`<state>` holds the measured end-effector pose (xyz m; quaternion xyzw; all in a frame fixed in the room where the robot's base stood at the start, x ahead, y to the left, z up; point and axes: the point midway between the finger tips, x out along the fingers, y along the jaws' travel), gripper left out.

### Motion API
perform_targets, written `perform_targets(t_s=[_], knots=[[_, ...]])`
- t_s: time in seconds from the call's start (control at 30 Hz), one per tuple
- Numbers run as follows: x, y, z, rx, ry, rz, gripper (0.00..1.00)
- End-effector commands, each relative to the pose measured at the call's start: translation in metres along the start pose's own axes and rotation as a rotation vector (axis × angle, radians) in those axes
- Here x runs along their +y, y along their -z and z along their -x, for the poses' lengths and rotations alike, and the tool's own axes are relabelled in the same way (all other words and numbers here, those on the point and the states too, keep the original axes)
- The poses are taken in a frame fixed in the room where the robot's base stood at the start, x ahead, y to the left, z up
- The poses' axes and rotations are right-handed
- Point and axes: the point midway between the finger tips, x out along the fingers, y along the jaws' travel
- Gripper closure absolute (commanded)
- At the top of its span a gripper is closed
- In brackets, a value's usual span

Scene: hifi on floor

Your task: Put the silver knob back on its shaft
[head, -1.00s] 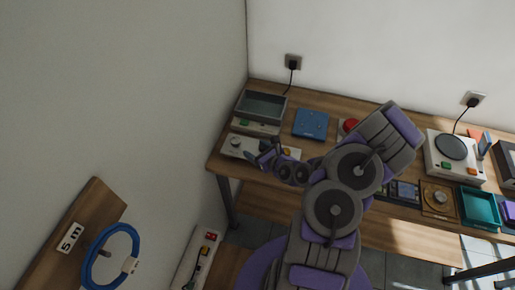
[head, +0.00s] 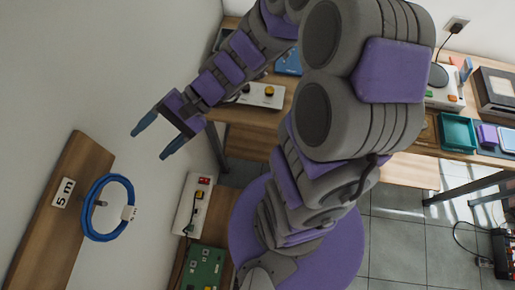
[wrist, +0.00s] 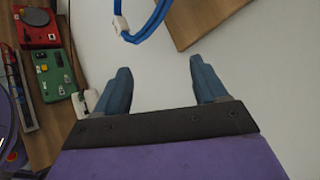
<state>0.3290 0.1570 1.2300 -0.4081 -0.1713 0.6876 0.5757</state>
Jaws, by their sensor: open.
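I cannot make out the silver knob or a bare shaft in either view.
A power strip (head: 191,205) and a green circuit board (head: 203,266) lie at lower middle. A teal tray (head: 458,118) is on the bench at right.

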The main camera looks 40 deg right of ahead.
Motion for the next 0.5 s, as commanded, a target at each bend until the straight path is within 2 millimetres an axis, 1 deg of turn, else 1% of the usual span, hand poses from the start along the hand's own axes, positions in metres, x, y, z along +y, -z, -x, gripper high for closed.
perform_targets(t_s=[0.03,0.1,0.17,0.2,0.27,0.3,0.37,0.4,0.5], knots=[[0.012,-0.017,-0.002,-0.005,-0.095,0.064,0.28],[0.033,-0.035,0.000,-0.010,-0.226,0.133,0.28],[0.051,-0.048,0.004,-0.006,-0.337,0.190,0.28],[0.063,-0.055,0.010,0.000,-0.413,0.226,0.28],[0.079,-0.064,0.020,0.014,-0.522,0.278,0.28],[0.089,-0.069,0.028,0.028,-0.596,0.312,0.28],[0.104,-0.074,0.044,0.054,-0.705,0.357,0.28],[0.112,-0.077,0.055,0.077,-0.774,0.386,0.28],[0.127,-0.082,0.085,0.142,-0.932,0.446,0.28]])
